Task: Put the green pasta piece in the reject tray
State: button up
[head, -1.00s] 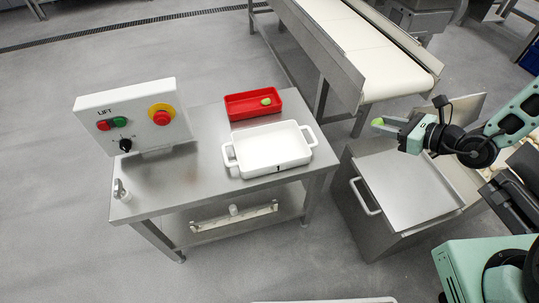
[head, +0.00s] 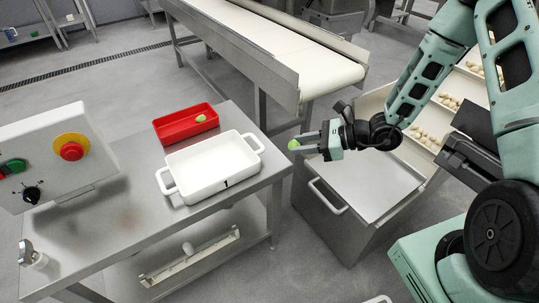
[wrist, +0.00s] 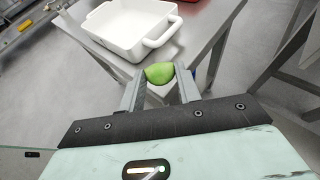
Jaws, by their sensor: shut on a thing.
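My gripper (head: 308,145) is shut on a green pasta piece (head: 293,145), held in the air to the right of the steel table. In the wrist view the green piece (wrist: 159,73) sits between the two fingertips (wrist: 160,82). Only a small part of the red tray shows at the top of the wrist view. No label marks which tray is the reject tray.
A white dish (head: 212,166) with two handles stands on the steel table (head: 120,225), in front of the red tray. A control box (head: 45,160) with a red knob is at the left. A conveyor (head: 270,40) runs behind. Pasta pieces lie on shelves (head: 440,110) at right.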

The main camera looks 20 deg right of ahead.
aim_at(274, 158)
jog(key=x, duration=0.5)
jog(key=shift+f+b, duration=0.25)
jog(key=shift+b, duration=0.05)
jog(key=shift+f+b+x, duration=0.2)
jog(key=shift+x, duration=0.75)
jog(key=shift+f+b+x, duration=0.15)
jog(key=shift+f+x, duration=0.1)
jog(key=shift+x, duration=0.7)
jog(key=shift+s+d, duration=0.1)
jog(key=shift+d, duration=0.05)
jog(key=shift+f, duration=0.2)
jog(key=o, duration=0.9)
